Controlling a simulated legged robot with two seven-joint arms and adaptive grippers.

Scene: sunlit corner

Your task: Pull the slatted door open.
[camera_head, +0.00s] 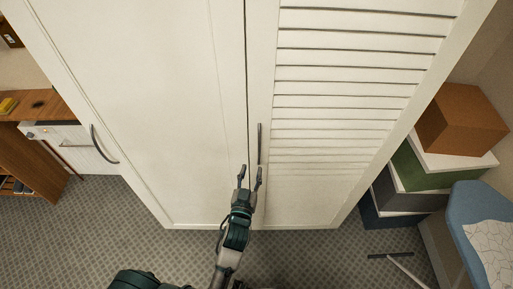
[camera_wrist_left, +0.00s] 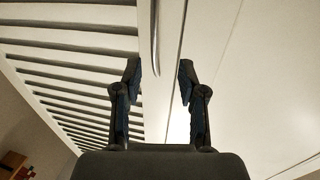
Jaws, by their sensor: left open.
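The slatted door (camera_head: 345,75) is the right leaf of a tall white cabinet and is shut. Its vertical metal bar handle (camera_head: 260,143) sits on the left edge of the door, beside the seam. My left gripper (camera_head: 249,171) is open and empty, just below the lower end of the handle in the head view. In the left wrist view the slats (camera_wrist_left: 75,65) are on the left. There the handle (camera_wrist_left: 155,40) runs down from the top, slightly left of the middle between the open fingers (camera_wrist_left: 158,68). Whether the fingers touch the door is unclear. My right gripper is not seen.
The plain left door (camera_head: 150,90) has a curved dark handle (camera_head: 102,145). Stacked boxes (camera_head: 430,165) with a brown box (camera_head: 462,120) on top stand right of the cabinet. A blue-covered item (camera_head: 475,215) is at the lower right. Patterned carpet (camera_head: 310,255) in front is mostly clear.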

